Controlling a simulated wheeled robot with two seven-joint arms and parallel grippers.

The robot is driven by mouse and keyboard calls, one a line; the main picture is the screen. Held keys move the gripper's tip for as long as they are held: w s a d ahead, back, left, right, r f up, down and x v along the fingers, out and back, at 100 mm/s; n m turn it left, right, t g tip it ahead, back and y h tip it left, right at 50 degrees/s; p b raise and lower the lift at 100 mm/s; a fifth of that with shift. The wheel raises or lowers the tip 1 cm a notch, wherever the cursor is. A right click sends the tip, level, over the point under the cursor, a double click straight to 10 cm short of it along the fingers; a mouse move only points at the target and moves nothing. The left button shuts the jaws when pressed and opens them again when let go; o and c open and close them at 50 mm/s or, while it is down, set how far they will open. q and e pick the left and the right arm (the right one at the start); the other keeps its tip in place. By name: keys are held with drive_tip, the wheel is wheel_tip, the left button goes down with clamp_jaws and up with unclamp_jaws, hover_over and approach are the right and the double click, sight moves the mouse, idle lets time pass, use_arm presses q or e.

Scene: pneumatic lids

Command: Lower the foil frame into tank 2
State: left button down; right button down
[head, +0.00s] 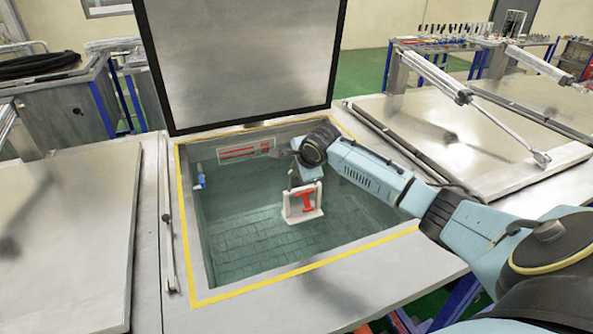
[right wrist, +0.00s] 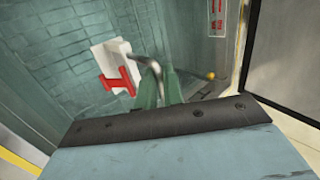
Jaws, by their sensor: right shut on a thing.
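The foil frame (head: 304,204) is a white frame with a red piece on its front. It hangs inside the open tank (head: 185,240), which has a yellow-edged rim and a teal, tiled-looking interior. No number shows on this tank. My right gripper (head: 295,178) reaches over the tank's right side and is shut on the frame's handle. In the right wrist view, the gripper's green fingers (right wrist: 163,88) close at a bent metal handle (right wrist: 150,72) beside the white frame (right wrist: 107,62). The gap between frame and tank floor cannot be told. My left gripper is not in view.
The tank's large lid (head: 240,60) stands raised behind the opening. A blue fitting (head: 200,178) sits on the left inner wall and a red-marked label (head: 245,151) on the far wall. Closed lids flank the tank, left (head: 65,240) and right (head: 470,150).

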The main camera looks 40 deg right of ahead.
drive_tip(key=shift+f+b, duration=1.5)
drive_tip(key=shift+f, duration=0.05)
drive_tip(key=b, duration=0.2)
hover_over(296, 209)
drive_tip(key=shift+s+a+f, duration=0.1)
drive_tip(key=shift+f, duration=1.25)
drive_tip(key=shift+s+f, duration=0.1)
drive_tip(key=shift+f, duration=1.2)
drive_tip(key=shift+f+b, duration=0.85)
drive_tip(key=shift+f, duration=1.85)
drive_tip(key=shift+f+b, duration=0.3)
drive_tip(key=shift+f, duration=0.45)
drive_tip(key=c, duration=1.5)
unclamp_jaws()
drive_tip(key=shift+o, duration=0.2)
